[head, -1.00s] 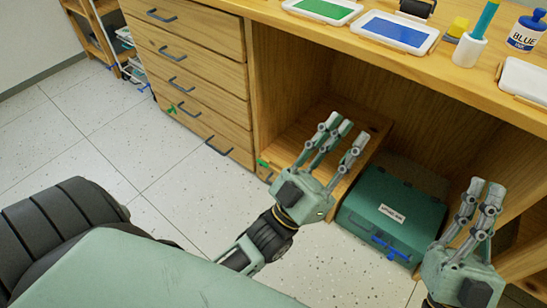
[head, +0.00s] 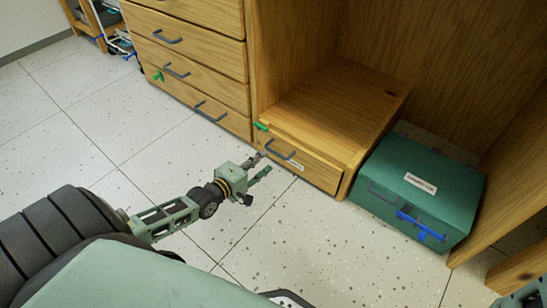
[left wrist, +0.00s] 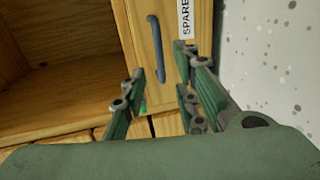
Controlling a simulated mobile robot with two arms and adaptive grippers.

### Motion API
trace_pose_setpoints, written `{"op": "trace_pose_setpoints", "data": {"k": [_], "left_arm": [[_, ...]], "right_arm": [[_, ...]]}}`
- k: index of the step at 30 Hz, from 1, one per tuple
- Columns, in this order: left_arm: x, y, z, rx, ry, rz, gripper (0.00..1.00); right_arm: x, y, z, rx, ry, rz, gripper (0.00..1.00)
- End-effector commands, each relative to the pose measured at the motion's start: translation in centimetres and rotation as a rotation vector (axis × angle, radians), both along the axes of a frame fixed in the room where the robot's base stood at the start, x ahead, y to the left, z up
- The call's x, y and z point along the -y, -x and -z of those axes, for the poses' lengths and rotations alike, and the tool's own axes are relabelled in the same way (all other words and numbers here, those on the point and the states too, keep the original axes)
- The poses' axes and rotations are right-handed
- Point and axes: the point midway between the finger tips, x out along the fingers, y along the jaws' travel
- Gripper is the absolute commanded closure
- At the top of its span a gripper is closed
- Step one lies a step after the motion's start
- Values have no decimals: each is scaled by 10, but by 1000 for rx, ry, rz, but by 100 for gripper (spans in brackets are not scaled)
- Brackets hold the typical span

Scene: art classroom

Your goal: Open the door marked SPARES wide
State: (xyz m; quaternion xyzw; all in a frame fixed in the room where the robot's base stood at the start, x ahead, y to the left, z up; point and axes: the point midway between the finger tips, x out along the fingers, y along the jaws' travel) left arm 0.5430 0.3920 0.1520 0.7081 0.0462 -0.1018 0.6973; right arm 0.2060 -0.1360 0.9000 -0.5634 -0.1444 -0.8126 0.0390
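The door marked SPARES (head: 314,165) is the low front panel of a small wooden cabinet and looks closed. Its dark bar handle (head: 279,151) is on the left part, with a white label beside it. In the left wrist view the SPARES label (left wrist: 185,20) is partly cut off, and the handle (left wrist: 157,52) stands upright beyond the fingertips. My left gripper (head: 261,166) is open and empty in front of the handle; it also shows in the left wrist view (left wrist: 163,78). No contact with the handle is visible.
A green case (head: 420,182) with a blue latch stands right of the cabinet. A wooden drawer unit (head: 190,60) is to the left. A green tab (head: 261,126) sits at the cabinet's upper left corner. The speckled floor (head: 340,250) in front is clear.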

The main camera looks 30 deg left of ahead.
Motion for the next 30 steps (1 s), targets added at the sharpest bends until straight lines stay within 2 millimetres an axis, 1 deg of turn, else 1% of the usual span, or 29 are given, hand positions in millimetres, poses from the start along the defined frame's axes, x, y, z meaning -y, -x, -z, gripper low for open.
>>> {"op": "trace_pose_setpoints", "data": {"k": [1, 5, 9, 12, 15, 19, 26, 30], "left_arm": [[-1, -6, 4, 0, 6, -3, 72], [0, -24, 10, 0, 7, -5, 72], [3, -47, 15, 2, 7, -3, 72], [4, -60, 17, 1, 5, -2, 72], [5, -68, 18, 0, 5, -2, 72], [5, -73, 17, -1, 4, -2, 72], [5, -73, 16, -2, 4, -2, 72], [5, -73, 16, -1, 4, -2, 84]], "right_arm": [[0, 1, 6, 2, 0, 0, 100], [0, 0, 20, 1, 0, 0, 100], [0, 0, 37, 1, 0, 0, 100], [0, 0, 45, 1, 0, 0, 100], [0, 0, 50, 1, 0, 0, 100], [0, 0, 51, 1, 0, 0, 100], [0, 1, 51, 1, 1, 0, 100], [0, 1, 51, 1, 1, 0, 100]]}}
